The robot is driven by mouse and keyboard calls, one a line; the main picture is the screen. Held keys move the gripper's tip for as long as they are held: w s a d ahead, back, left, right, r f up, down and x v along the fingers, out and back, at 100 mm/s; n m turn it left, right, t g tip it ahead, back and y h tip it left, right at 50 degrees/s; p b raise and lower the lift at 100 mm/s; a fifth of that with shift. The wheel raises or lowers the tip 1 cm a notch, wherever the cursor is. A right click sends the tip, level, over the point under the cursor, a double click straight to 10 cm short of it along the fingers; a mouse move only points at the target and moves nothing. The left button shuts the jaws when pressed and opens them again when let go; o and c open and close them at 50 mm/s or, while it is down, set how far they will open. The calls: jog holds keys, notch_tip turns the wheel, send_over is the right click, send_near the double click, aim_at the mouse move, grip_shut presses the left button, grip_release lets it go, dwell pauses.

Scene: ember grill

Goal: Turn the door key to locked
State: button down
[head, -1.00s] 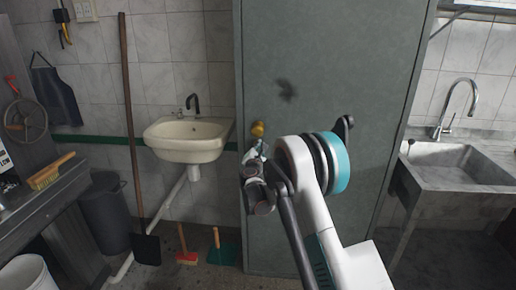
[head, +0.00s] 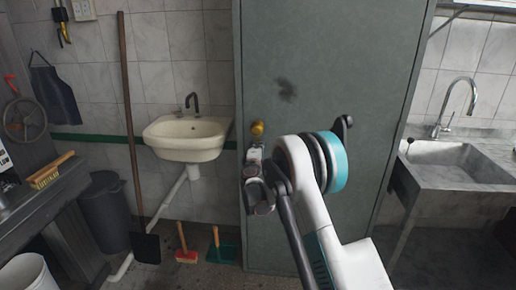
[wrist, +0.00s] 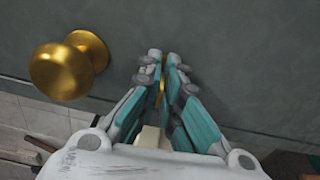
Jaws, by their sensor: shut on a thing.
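The grey door (head: 330,110) fills the middle of the head view, and its surface also fills the upper part of the wrist view (wrist: 225,45). A round brass knob (head: 257,129) sits near its left edge; in the wrist view the knob (wrist: 62,70) is left of my fingers. My gripper (head: 254,152) is just below the knob at the door. In the wrist view my gripper (wrist: 162,72) is shut on the brass key (wrist: 162,92), a thin gold sliver between the fingers. The fingers hide most of the key and the keyhole.
A white basin (head: 187,137) hangs on the tiled wall left of the door, with a long-handled shovel (head: 146,247) leaning nearby. A steel sink (head: 455,165) stands to the right. Brushes (head: 187,256) lie on the floor below the basin.

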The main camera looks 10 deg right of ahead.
jog(key=shift+m, duration=0.4)
jog(key=c, duration=1.8)
grip_release()
jog(key=shift+s, duration=0.1)
jog(key=v, duration=1.2)
